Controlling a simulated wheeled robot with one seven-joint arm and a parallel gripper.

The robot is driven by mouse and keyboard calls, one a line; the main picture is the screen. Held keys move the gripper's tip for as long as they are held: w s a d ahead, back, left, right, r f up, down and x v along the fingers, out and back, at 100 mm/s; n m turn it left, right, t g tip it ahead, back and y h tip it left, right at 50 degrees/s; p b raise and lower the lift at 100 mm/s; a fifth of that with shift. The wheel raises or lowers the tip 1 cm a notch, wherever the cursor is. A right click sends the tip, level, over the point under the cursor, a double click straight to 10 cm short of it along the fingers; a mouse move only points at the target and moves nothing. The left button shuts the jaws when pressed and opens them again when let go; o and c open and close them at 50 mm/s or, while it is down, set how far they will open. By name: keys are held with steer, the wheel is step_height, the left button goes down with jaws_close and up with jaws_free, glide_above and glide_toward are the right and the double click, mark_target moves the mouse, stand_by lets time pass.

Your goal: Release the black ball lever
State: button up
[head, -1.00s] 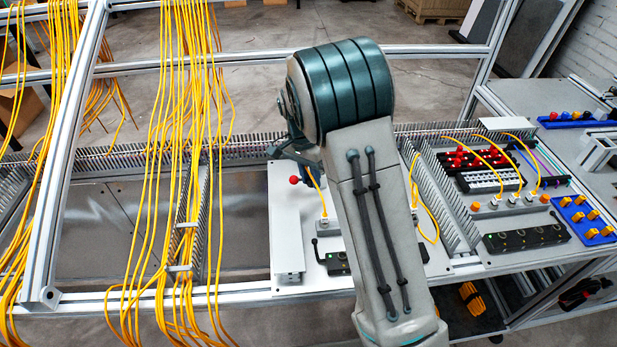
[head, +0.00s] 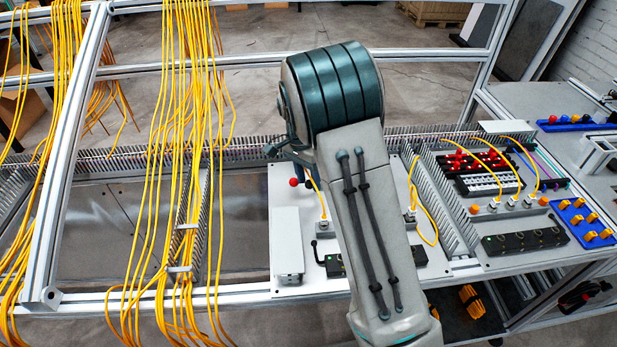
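A small black ball lever (head: 314,244) stands upright at the lower left of the white panel (head: 331,278), beside a black block (head: 334,265) that my arm partly covers. A red ball lever (head: 294,182) stands higher up on the same panel, near a yellow cable (head: 318,198) that is plugged into a grey socket (head: 322,229). My arm crosses the panel from the lower right, its upper end above the panel's back part.
A white raised box (head: 287,242) stands at the panel's left side. Yellow cables (head: 182,130) hang on the left. A second panel (head: 478,240) with red plugs and a black block stands right of the arm. Aluminium frame bars (head: 75,120) border the bench.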

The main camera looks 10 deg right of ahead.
step_height(320, 180, up, 14)
steer(key=w+a, duration=0.1)
steer(key=w, duration=0.1)
steer(key=shift+a+f, duration=0.2)
steer(key=shift+a, duration=0.05)
stand_by(0.4)
steer(key=s+d+r+n+t+y, duration=0.1)
steer(key=s+d+r+n, duration=0.15)
steer(key=s, duration=0.45)
steer(key=s+d+r+n+t, duration=0.1)
steer(key=s+d+n, duration=0.2)
steer(key=s, duration=0.4)
steer(key=s+f+n+t, duration=0.1)
steer(key=s+f+n, duration=0.1)
steer(key=s, duration=0.5)
steer(key=s+d+f+n+t, duration=0.1)
steer(key=s+f+n, duration=0.1)
steer(key=s, duration=0.5)
steer(key=shift+d+n+t, duration=0.15)
steer(key=shift+n+t, duration=0.25)
steer(key=shift+n, duration=0.35)
